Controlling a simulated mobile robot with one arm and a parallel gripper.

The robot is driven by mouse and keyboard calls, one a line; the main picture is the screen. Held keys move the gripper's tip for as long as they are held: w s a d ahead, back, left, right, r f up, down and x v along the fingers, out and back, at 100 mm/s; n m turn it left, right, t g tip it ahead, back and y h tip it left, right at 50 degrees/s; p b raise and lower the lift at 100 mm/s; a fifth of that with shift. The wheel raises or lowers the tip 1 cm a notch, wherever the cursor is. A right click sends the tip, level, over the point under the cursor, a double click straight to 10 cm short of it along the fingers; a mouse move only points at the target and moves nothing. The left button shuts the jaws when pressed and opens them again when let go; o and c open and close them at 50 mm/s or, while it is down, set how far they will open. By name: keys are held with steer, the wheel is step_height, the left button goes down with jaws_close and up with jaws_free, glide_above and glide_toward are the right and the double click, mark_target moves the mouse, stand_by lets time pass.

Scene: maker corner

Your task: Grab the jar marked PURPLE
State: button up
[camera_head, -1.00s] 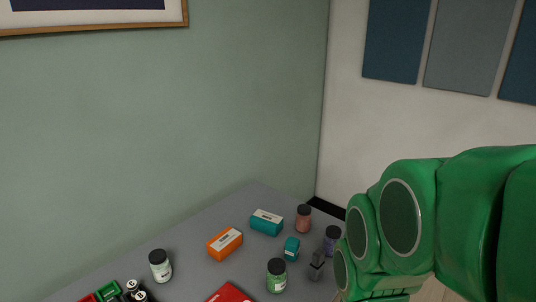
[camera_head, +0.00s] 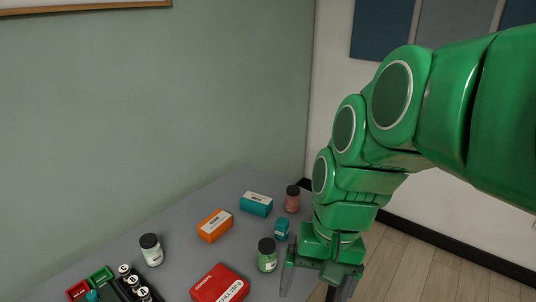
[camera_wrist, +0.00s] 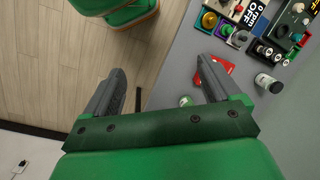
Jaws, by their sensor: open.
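No jar with a readable PURPLE mark shows now. The spot at the right end of the table, where a bluish-purple jar stood in the earlier head view, is behind my arm. My gripper (camera_head: 314,286) is open and empty, pointing down by the table's right edge, right of a green jar (camera_head: 267,256). In the wrist view my open gripper (camera_wrist: 160,72) has floor and table edge between its fingers. A reddish jar (camera_head: 292,199) stands at the back, left of my arm.
A teal box (camera_head: 257,204), orange box (camera_head: 214,226), small teal item (camera_head: 282,229) and red box (camera_head: 219,285) lie on the table (camera_head: 192,258). A pale jar (camera_head: 151,251) stands left, near a black battery holder (camera_head: 133,288). Floor (camera_head: 420,262) is open at right.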

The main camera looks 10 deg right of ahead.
steer(key=w+r+m+t+y, duration=0.25)
steer(key=w+m, duration=0.25)
steer(key=w, duration=0.8)
steer(key=w+r+m+t+y, duration=0.1)
steer(key=w+m+y, duration=0.4)
steer(key=w, duration=0.7)
steer(key=w+d+f+m+t, duration=0.2)
steer(key=w+d+m+t, duration=0.2)
steer(key=w+d+m, duration=0.55)
steer(key=w+d+f+m+t, duration=0.2)
steer(key=w+d+m+t, duration=0.3)
steer(key=w+d, duration=0.6)
step_height(320, 180, down, 27)
steer(key=s+d, duration=0.1)
steer(key=shift+m+g, duration=0.35)
steer(key=shift+g, duration=0.1)
steer(key=shift+w+x, duration=0.25)
steer(key=shift+x, duration=3.35)
steer(key=shift+d+r, duration=0.1)
steer(key=shift+d, duration=0.1)
steer(key=c, duration=1.4)
